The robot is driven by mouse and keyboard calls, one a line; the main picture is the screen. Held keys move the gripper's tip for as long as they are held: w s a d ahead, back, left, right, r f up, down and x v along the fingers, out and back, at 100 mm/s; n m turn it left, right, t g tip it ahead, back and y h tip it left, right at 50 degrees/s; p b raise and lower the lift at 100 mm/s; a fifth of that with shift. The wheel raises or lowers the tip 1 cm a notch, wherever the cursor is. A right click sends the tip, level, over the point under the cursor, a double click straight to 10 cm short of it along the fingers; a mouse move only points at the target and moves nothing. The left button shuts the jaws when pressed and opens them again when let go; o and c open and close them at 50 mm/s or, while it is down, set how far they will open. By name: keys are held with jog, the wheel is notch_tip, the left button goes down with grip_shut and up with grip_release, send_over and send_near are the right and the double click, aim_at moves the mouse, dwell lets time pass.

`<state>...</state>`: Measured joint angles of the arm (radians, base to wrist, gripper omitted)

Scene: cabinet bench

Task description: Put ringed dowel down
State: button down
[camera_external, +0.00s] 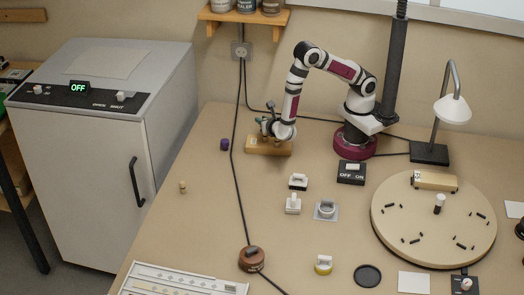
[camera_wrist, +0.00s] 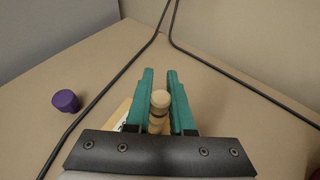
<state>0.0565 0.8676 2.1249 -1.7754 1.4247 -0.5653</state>
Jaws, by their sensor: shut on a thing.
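My gripper (camera_wrist: 160,88) has its two teal fingers closed on a pale wooden dowel (camera_wrist: 160,99), seen from above with its round top and a darker band lower down. In the external view my gripper (camera_external: 266,124) is low over a wooden block (camera_external: 262,148), and the held dowel is too small to make out there. The block also shows beneath the fingers in the wrist view (camera_wrist: 122,113). Whether the dowel's lower end touches the block or sits in it is hidden by the fingers.
A purple cap-like piece (camera_external: 224,144) stands left of the block. A small banded peg (camera_external: 183,187) stands farther left. A black cable (camera_external: 236,190) runs across the bench. Small fixtures (camera_external: 293,204) and a round turntable (camera_external: 390,235) lie to the right. Bench left of the cable is mostly clear.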

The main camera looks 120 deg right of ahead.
jog(key=r, duration=0.3)
jog(key=a+r, duration=0.1)
jog(key=r, duration=0.2)
jog(key=a+r, duration=0.1)
jog(key=r, duration=0.2)
jog(key=shift+w+a+r, duration=0.1)
jog(key=shift+a+r, duration=0.05)
jog(key=a+f, duration=0.1)
jog(key=a, duration=0.1)
send_over(269, 141)
notch_tip(269, 141, down, 7)
jog(key=shift+w+r, duration=0.1)
jog(key=shift+f, duration=0.2)
jog(key=shift+f, duration=0.5)
jog(key=c, duration=0.8)
grip_release()
